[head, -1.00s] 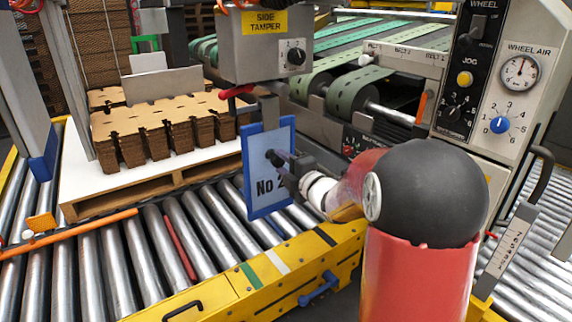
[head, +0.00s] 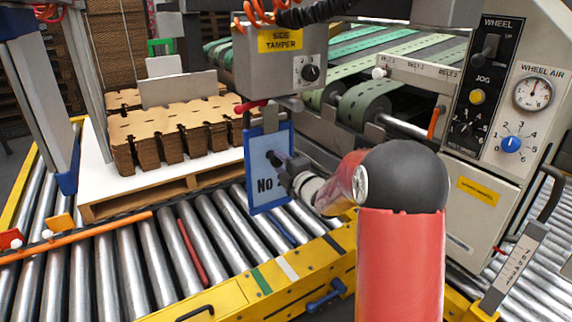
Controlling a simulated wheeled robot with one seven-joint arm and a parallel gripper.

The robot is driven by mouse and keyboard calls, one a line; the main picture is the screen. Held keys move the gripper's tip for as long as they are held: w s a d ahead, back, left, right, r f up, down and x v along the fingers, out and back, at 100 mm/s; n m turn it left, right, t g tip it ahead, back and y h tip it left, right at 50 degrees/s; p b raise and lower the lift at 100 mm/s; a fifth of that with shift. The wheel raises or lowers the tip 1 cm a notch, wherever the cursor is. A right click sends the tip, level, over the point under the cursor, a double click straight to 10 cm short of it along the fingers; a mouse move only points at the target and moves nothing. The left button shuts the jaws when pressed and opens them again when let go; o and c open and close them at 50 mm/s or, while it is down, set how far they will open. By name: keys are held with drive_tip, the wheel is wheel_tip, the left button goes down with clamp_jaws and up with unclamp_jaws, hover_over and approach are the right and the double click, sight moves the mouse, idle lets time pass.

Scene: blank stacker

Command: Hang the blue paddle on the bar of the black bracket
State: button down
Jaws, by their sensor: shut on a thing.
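A dark piece (head: 291,103) under that box may be the black bracket. Its bar is not clear, and I cannot tell whether the tab touches it.
The side tamper box (head: 280,65) is just above the paddle. Stacked cardboard blanks (head: 170,130) on a pallet (head: 150,195) stand to the left. Rollers (head: 120,262) and a yellow rail (head: 245,290) lie below. A control panel (head: 510,120) stands right.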

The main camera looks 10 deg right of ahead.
drive_tip(key=shift+f+b, duration=1.05)
drive_tip(key=shift+b, duration=0.55)
drive_tip(key=c, duration=0.9)
unclamp_jaws()
drive_tip(key=shift+o, duration=0.4)
drive_tip(key=shift+f, duration=0.25)
drive_tip(key=s+d+r+m+g+h, duration=0.25)
drive_tip(key=s+m+h, duration=0.3)
drive_tip(key=s, duration=0.65)
drive_tip(key=s+a+f+m+g, duration=0.1)
drive_tip(key=s+m+g, duration=0.3)
drive_tip(key=s+m, duration=0.4)
drive_tip(key=s+a+f+m+g, duration=0.2)
drive_tip(key=s+m+g, duration=0.3)
drive_tip(key=s, duration=1.7)
drive_tip(key=a+m, duration=0.1)
drive_tip(key=m, duration=0.2)
drive_tip(key=shift+s+a, duration=0.15)
drive_tip(key=shift+a, duration=0.25)
